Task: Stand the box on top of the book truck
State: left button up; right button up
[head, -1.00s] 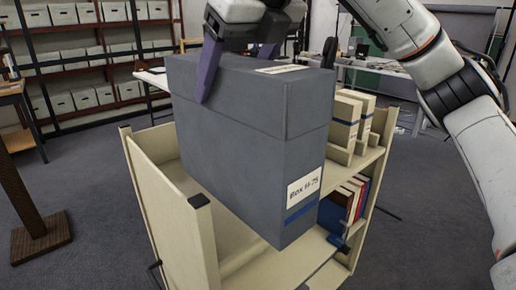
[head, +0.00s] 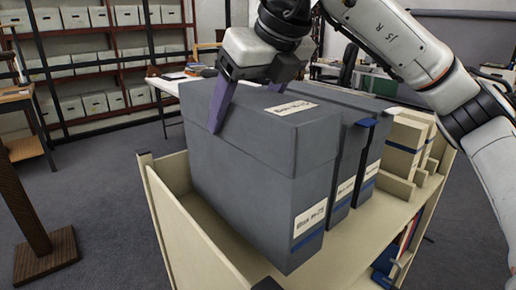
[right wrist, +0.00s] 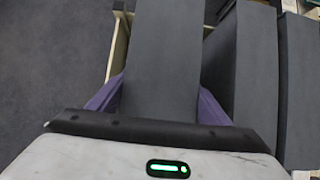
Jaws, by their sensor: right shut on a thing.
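The grey box (head: 262,190) with a white label and a blue stripe is upright over the left part of the cream book truck's (head: 185,235) top. My right gripper (head: 250,97) is shut on the box's upper part, one purple finger on each side. The right wrist view shows the fingers (right wrist: 158,100) on both sides of the box (right wrist: 163,55). I cannot tell whether the box's underside touches the truck's top or hangs slightly above it. My left gripper is not in view.
Other grey boxes (head: 352,150) stand close on the right of the held box; they also show in the right wrist view (right wrist: 240,70). Smaller cream boxes (head: 403,145) stand farther right on the truck. The truck's raised left side panel (head: 160,195) is close to the held box.

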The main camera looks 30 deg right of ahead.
aim_at(263, 99)
jog(key=shift+w+f, duration=0.1)
jog(key=shift+f, duration=2.35)
jog(key=o, duration=2.1)
jog(key=shift+f, duration=0.15)
jog(key=shift+c, duration=0.2)
jog(key=v, duration=1.2)
jog(key=shift+a, duration=0.1)
